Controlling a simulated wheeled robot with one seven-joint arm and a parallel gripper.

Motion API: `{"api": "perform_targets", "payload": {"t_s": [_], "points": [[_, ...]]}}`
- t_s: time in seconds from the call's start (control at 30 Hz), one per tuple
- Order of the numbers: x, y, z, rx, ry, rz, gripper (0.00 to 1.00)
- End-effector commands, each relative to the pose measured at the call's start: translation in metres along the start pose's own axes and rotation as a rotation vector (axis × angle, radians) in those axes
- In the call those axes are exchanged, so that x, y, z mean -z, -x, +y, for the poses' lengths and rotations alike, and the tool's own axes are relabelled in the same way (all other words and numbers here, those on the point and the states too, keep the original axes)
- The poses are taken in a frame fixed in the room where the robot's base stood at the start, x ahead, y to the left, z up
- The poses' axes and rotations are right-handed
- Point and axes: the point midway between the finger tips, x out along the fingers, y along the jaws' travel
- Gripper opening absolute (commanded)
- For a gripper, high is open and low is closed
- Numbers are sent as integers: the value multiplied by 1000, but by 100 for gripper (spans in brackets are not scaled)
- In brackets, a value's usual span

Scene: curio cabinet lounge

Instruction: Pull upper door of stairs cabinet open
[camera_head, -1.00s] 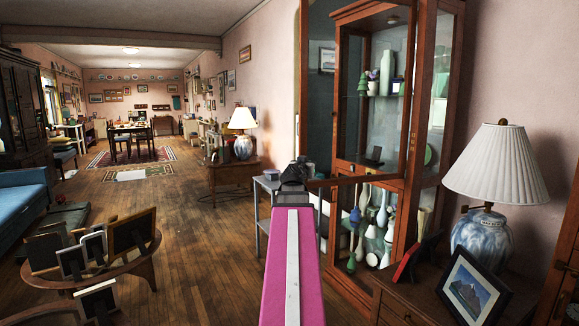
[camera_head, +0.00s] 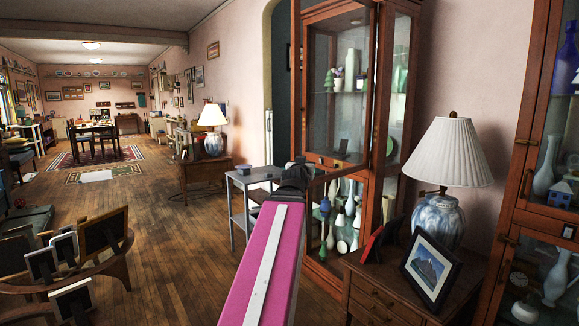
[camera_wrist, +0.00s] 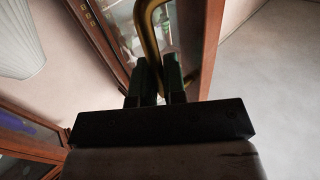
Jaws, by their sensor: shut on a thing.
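The tall wooden cabinet (camera_head: 391,85) with glass panes stands right of centre in the head view. Its upper door (camera_head: 369,90) looks swung out from the frame, but its angle is hard to judge. My gripper (camera_head: 296,168) is at the lower left edge of this door, small and partly hidden by my pink arm. In the wrist view, my gripper (camera_wrist: 160,82) is shut on a curved brass handle (camera_wrist: 147,30) beside a wooden door edge (camera_wrist: 200,48). The handle's lower end is hidden between the fingers.
A grey side table (camera_head: 243,181) stands left of the cabinet. A low chest (camera_head: 385,290) at the right front bears a white-shaded lamp (camera_head: 445,155) and a picture frame (camera_head: 432,268). A second glass cabinet (camera_head: 527,120) is at far right. Wooden floor (camera_head: 185,235) is clear at centre left.

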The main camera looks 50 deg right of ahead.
Motion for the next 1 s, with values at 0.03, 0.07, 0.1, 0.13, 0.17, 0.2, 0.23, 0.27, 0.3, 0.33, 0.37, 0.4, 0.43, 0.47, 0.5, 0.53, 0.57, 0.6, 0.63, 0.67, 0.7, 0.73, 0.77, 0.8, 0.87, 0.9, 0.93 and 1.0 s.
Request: {"api": "perform_targets", "payload": {"t_s": [0.03, 0.07, 0.1, 0.13, 0.17, 0.2, 0.23, 0.27, 0.3, 0.33, 0.37, 0.4, 0.43, 0.47, 0.5, 0.53, 0.57, 0.6, 0.63, 0.67, 0.7, 0.73, 0.77, 0.8, 0.87, 0.9, 0.93, 1.0], "points": [[0, 1, 8, -4, -1, 0, 0], [0, 2, 12, -6, -1, 0, 0], [0, 2, 16, -7, -2, 0, 0], [0, 2, 19, -7, 0, 0, 0], [0, 3, 21, -8, -1, 0, 0], [0, 3, 24, -9, 0, 0, 0], [0, 3, 26, -9, -1, 0, 0], [0, 4, 28, -10, 0, 0, 0], [0, 4, 30, -10, -1, 0, 0], [0, 4, 31, -11, 0, 0, 0], [0, 4, 32, -11, 1, 0, 0], [0, 4, 33, -11, 1, 0, 0], [0, 4, 33, -11, 0, 0, 0], [0, 4, 34, -11, 0, 0, 0], [0, 4, 34, -11, 0, 0, 0], [0, 4, 34, -11, 0, 0, 0], [0, 4, 34, -11, 0, 0, 0], [0, 4, 34, -11, 0, 0, 0], [0, 4, 34, -11, 0, 0, 0], [0, 4, 34, -11, 0, 0, 0], [0, 4, 34, -11, 0, 0, 0], [0, 4, 34, -11, 0, -1, 0], [0, 4, 34, -11, 0, -1, 0], [0, 4, 34, -11, 0, -1, 0], [0, 4, 34, -11, 0, -1, 18], [0, 4, 34, -11, 0, -1, 31], [0, 4, 34, -11, 0, -1, 35], [0, 4, 34, -11, 0, -1, 35]]}}
